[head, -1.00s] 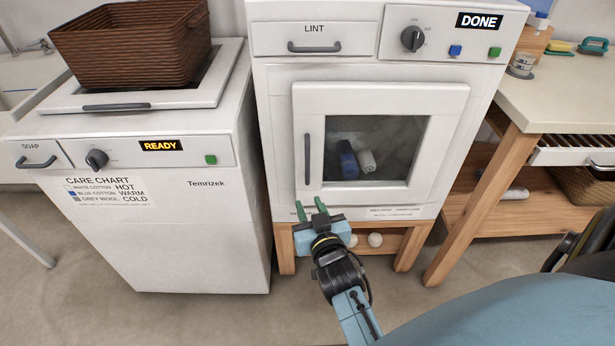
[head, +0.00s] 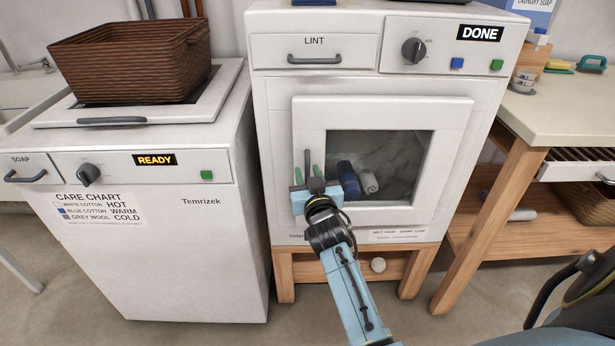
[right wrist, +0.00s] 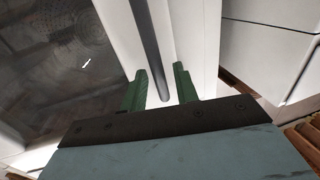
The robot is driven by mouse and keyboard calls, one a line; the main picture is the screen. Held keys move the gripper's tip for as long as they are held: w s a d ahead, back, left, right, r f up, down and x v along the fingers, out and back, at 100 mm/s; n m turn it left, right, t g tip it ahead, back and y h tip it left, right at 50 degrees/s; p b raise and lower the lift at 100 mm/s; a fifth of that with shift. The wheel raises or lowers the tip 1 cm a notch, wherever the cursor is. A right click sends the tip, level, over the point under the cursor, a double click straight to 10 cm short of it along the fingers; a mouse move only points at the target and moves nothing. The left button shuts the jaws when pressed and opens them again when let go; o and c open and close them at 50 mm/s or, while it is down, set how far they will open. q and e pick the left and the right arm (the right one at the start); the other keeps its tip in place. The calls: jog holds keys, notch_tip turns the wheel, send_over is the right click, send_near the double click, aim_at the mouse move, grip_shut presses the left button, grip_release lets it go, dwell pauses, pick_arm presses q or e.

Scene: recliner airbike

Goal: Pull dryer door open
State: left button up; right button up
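The white dryer door (head: 430,110) has a dark window with a blue roll and a grey roll behind it, and it looks closed. Its dark vertical handle (head: 307,160) is on the door's left side; its lower part is hidden by my gripper. My right gripper (head: 307,174) is at the handle, with a green finger on each side of it. In the right wrist view, the handle (right wrist: 150,45) runs down between the open fingers (right wrist: 161,85), with a gap visible on both sides. My left gripper is not in view.
A washer (head: 190,250) with a brown basket (head: 130,55) on top stands left of the dryer (head: 270,75). A wooden-legged table (head: 565,105) stands close on the right. The dryer's display reads DONE. Open floor lies in front.

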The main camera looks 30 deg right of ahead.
jog(key=shift+w+d, duration=0.15)
jog(key=shift+w, duration=0.3)
grip_shut()
jog(key=shift+s, duration=0.1)
